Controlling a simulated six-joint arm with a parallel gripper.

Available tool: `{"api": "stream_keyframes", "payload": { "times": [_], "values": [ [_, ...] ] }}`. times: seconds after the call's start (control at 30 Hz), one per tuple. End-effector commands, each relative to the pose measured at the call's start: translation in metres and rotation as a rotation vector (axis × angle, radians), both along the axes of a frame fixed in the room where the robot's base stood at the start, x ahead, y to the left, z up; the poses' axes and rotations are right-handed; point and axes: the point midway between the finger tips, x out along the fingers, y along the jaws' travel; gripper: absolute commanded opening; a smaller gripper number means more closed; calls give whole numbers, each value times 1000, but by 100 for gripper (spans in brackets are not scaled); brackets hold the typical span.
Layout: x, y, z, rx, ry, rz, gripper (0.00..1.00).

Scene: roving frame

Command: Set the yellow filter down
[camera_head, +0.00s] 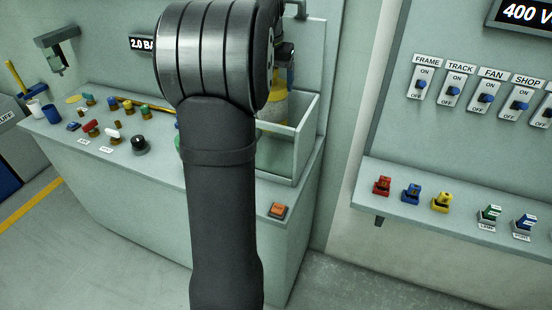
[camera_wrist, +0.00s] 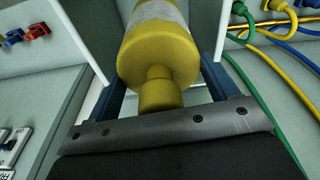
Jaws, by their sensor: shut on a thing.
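The yellow filter (camera_wrist: 160,60) is a yellow cylinder with a pale grey band and a narrower neck. In the wrist view it sits between the blue fingers of my gripper (camera_wrist: 158,88), which is shut on it. In the head view the filter (camera_head: 273,106) hangs below the gripper, at the open-topped pale green bin (camera_head: 304,140) on the bench. My arm hides its left side, and the bin's front hides its lower end. I cannot tell whether it touches the bin's floor.
The bench (camera_head: 130,165) carries several coloured valves and fittings on the left. An orange button (camera_head: 278,210) sits in front of the bin. A shelf (camera_head: 460,222) with coloured connectors is at the right. Green, yellow and blue hoses (camera_wrist: 262,85) run at the wrist view's right.

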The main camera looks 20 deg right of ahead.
Motion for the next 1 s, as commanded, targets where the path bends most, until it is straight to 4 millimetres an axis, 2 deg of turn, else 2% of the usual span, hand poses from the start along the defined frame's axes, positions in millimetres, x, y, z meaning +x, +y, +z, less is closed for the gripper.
{"api": "stream_keyframes", "payload": {
  "times": [0.03,0.1,0.27,0.5,0.73,0.9,1.0],
  "values": [
    [-1,-4,-13,1,2,-29,29],
    [-1,-8,-26,1,2,-66,29],
    [-1,-13,-50,1,1,-108,29],
    [-1,-12,-93,0,0,-109,29],
    [-1,-12,-112,0,0,-108,29],
    [-1,-12,-136,0,0,-108,29],
    [-1,-12,-140,0,-2,-108,29]
  ]
}}
